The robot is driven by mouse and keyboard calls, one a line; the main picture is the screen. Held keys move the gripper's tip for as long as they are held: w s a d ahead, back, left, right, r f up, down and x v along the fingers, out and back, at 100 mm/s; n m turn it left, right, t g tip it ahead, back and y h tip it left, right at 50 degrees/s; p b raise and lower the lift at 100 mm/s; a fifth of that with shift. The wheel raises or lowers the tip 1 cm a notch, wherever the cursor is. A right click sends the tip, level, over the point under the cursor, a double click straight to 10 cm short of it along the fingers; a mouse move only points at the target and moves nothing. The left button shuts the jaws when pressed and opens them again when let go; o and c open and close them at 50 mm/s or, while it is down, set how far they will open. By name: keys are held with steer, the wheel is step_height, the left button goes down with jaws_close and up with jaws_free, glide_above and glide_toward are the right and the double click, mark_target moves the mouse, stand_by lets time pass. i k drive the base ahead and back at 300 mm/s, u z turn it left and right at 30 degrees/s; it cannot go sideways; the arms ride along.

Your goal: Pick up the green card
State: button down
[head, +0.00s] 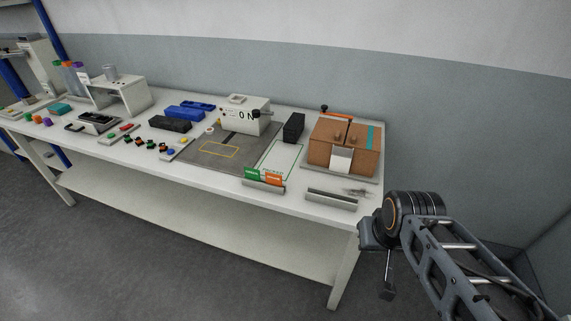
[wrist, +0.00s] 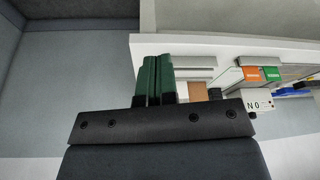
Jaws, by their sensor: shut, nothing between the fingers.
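The green card (head: 252,174) stands in a grey holder (head: 262,186) at the front edge of the table, left of an orange card (head: 273,180). In the wrist view the scene is upside down, and the green card (wrist: 271,74) shows beside the orange card (wrist: 251,73). My gripper (head: 387,290) hangs to the right of the table, in front of its right leg and well apart from the card. In the wrist view its two green fingers (wrist: 159,80) are shut together with nothing between them.
A second grey holder (head: 332,199) lies on the table's front right, near a wooden box (head: 343,147). A black block (head: 294,127) and a white device (head: 243,113) stand behind the cards. Coloured small parts fill the left side. The floor before the table is clear.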

mark_target(251, 174)
steer(key=u, duration=2.6)
steer(key=i, duration=1.6)
steer(key=z, duration=2.7)
